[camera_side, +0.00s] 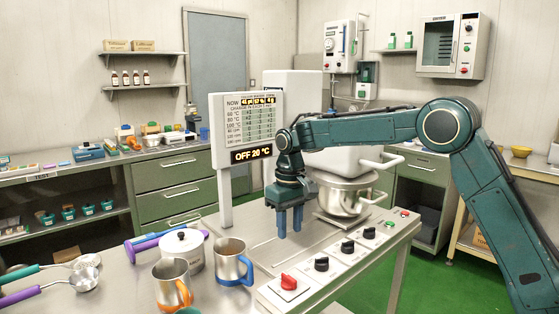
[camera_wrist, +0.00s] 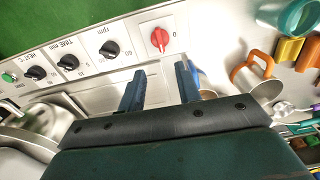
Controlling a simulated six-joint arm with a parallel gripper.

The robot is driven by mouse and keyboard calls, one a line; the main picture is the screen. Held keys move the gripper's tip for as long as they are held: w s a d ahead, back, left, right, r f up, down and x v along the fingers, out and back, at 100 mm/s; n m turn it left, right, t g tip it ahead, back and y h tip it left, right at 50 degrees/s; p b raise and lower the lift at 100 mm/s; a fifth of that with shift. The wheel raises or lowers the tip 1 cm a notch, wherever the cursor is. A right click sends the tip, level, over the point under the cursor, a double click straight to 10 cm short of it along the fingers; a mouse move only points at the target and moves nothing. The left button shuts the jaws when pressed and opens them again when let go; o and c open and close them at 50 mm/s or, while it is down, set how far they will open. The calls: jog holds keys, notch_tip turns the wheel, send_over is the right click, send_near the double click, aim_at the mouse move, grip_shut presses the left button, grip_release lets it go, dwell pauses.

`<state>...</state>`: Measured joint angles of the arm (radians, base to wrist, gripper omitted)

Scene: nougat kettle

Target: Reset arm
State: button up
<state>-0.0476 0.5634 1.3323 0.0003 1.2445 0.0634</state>
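My gripper (camera_side: 290,228) hangs fingers-down above the steel top of the kettle machine, left of the metal kettle (camera_side: 343,201). Its two blue fingers are apart with nothing between them. The wrist view also shows the open gripper (camera_wrist: 160,82), with the control panel (camera_wrist: 110,50) and its red knob (camera_wrist: 160,39) beyond the fingers. In the side view the panel has the red knob (camera_side: 288,282) at its near end and several black knobs behind it. The sign's display (camera_side: 251,154) reads "OFF 20 °C".
A blue-handled mug (camera_side: 231,262), an orange-handled mug (camera_side: 171,286) and a white lidded pot (camera_side: 182,247) stand left of the machine. The sign board (camera_side: 248,119) stands behind my gripper. The steel top beneath the fingers is clear.

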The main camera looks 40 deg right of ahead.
jog(key=s+d+r+t, duration=0.1)
jog(key=s+r, duration=0.4)
jog(key=s, duration=0.3)
jog(key=s+d+r+t, duration=0.1)
jog(key=s+r+t, duration=0.1)
jog(key=s+r, duration=0.45)
jog(key=s+f+t, duration=0.1)
jog(key=s+f, duration=0.1)
jog(key=s, duration=0.8)
jog(key=s+f+t, duration=0.1)
jog(key=s+f, duration=0.2)
jog(key=s, duration=0.7)
jog(key=shift+s+d+f+t, duration=0.15)
jog(key=shift+d+t, duration=0.1)
jog(key=shift+t, duration=0.05)
